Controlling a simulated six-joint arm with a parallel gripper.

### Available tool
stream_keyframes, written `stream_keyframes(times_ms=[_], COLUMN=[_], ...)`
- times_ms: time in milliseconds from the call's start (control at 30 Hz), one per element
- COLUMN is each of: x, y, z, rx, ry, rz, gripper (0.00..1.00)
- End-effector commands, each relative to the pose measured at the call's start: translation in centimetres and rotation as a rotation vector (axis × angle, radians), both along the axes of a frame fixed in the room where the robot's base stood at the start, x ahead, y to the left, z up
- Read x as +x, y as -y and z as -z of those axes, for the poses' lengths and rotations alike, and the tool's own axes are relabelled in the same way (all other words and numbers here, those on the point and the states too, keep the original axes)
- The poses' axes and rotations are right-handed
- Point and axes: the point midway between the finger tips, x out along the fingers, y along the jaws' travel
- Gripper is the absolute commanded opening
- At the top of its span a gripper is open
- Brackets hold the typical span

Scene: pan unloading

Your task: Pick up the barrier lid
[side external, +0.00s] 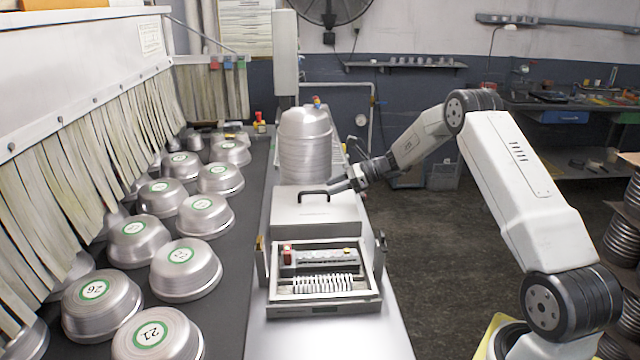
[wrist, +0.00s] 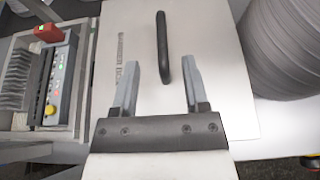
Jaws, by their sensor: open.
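The barrier lid (side external: 340,211) is a flat light-grey metal plate with a black bar handle (side external: 314,194). It lies on the far part of the barrier box (side external: 378,268) on the bench. In the wrist view the lid (wrist: 218,47) fills the middle, with printed lettering on it, and its handle (wrist: 163,48) stands between and just beyond my fingertips. My gripper (wrist: 158,72) is open and empty, with one grey finger to each side of the handle's line. In the side view my gripper (side external: 338,186) is beside the right end of the handle. Contact cannot be told.
The box's open front shows a row of coils, a red switch (side external: 287,254) and other controls. A tall stack of pans (side external: 305,150) stands close behind the lid. Several numbered upturned pans (side external: 186,268) sit on the dark conveyor (side external: 230,262) at left. The bench front (side external: 330,338) is clear.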

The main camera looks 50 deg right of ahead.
Motion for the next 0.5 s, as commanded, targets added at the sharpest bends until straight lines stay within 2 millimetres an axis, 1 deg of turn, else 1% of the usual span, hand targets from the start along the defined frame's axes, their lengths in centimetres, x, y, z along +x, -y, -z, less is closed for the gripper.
stream_keyframes(times_ms=[100, 367, 500], x=[0.5, 0.8, 1.5], y=[-0.6, -0.8, -1.4], z=[0.3, 0.4, 0.7], rx=[0.000, 0.000, -0.001], ry=[0.000, 0.000, 0.001], rz=[-0.001, -0.001, -0.002], gripper=[0.58, 0.58, 0.58])
